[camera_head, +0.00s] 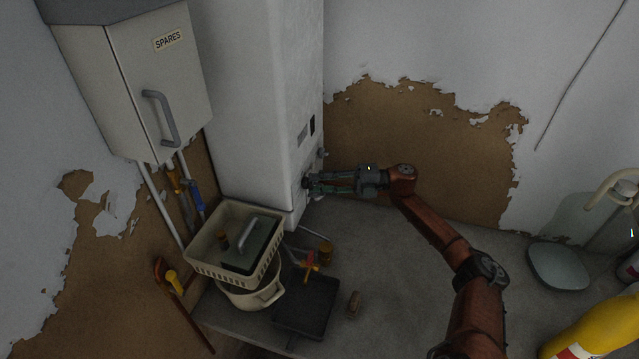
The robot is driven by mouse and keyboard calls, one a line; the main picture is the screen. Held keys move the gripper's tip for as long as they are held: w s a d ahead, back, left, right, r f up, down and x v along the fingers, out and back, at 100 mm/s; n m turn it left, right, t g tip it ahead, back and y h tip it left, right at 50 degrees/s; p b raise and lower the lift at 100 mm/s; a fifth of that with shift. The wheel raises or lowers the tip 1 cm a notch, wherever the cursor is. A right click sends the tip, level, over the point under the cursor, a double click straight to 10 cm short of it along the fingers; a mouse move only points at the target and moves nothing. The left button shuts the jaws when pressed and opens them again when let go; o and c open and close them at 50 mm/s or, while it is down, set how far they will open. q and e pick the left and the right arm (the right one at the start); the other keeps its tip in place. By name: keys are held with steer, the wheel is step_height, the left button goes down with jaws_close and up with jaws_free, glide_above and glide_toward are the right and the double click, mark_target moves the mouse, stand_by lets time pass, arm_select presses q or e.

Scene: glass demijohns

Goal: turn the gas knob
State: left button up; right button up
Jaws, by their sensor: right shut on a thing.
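The tall white boiler-like cabinet (258,100) stands against the back wall, with small dark fittings low on its right face. My right gripper (313,183) reaches in from the right, its fingers pointing left at that face. It is shut on a small dark knob (305,183), which I take to be the gas knob. The fingers mostly hide the knob, so its turn angle cannot be read. My left gripper is not in view.
A cream basket (205,263) with a lidded item sits on a pot (262,299) at the left. A dark tray (307,303), a small brown block (353,304) and a yellow bottle (590,330) are nearby. A SPARES cupboard (150,90) hangs upper left. The counter's middle is clear.

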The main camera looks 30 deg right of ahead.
steer(key=o, duration=1.2)
steer(key=shift+c, duration=0.2)
steer(key=shift+d, duration=0.1)
steer(key=v, duration=1.1)
steer(key=shift+s+d, duration=0.2)
steer(key=shift+d, duration=0.15)
steer(key=shift+f, duration=0.1)
